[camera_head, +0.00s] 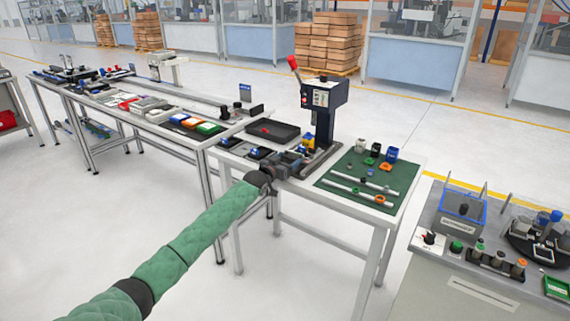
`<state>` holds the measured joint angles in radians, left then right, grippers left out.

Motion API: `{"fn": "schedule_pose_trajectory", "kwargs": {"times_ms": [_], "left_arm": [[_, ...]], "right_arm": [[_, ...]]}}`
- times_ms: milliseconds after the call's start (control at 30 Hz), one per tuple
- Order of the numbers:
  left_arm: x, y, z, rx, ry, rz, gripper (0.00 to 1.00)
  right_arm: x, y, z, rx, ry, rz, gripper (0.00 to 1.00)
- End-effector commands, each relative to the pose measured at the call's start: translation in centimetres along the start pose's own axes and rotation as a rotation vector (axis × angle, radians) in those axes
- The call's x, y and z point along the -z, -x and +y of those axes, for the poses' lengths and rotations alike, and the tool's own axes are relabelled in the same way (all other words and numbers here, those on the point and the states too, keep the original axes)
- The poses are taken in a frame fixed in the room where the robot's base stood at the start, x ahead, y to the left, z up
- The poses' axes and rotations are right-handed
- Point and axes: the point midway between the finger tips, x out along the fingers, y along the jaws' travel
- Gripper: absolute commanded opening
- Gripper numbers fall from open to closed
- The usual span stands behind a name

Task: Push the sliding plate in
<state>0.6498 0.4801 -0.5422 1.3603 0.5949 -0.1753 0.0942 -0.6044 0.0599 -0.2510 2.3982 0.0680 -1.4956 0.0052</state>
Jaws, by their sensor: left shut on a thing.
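A dark press (323,112) with a red-tipped lever stands at the back of the white table. A grey plate-like base (322,159) runs from under the press toward the front edge; I take this to be the sliding plate's place. My left arm, in a green sleeve, reaches in from the lower left. My left gripper (292,163) is at the front end of this base, shut on a part there that looks like the sliding plate's front end. The gripper hides much of that part, and how far in the plate sits is unclear. My right gripper is not in view.
A green mat (372,178) with rods and small coloured parts lies right of the press. A black tray (272,132) and small blocks lie left of it. A longer bench with several items stands left, and another workstation (480,262) lower right.

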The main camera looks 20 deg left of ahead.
Motion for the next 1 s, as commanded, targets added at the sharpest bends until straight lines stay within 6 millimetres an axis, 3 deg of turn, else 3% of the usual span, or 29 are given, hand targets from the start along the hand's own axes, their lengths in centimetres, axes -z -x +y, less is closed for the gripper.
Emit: {"fn": "schedule_pose_trajectory", "kwargs": {"times_ms": [133,167,200,567,1000], "left_arm": [[-0.1,0.0,0.2,-0.002,0.001,-0.002,0.28],[-0.1,0.0,0.2,-0.002,0.001,-0.002,0.73],[-0.1,0.0,0.2,-0.002,0.001,-0.002,0.78],[-0.1,0.3,0.1,-0.001,0.000,0.000,0.78],[-0.3,5.8,0.2,-0.002,0.000,-0.001,0.78]], "right_arm": [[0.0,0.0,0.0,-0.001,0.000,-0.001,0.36],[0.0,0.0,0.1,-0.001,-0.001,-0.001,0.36],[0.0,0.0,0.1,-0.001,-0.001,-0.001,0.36],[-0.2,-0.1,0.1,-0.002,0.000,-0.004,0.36],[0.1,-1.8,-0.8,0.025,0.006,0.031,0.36]]}}
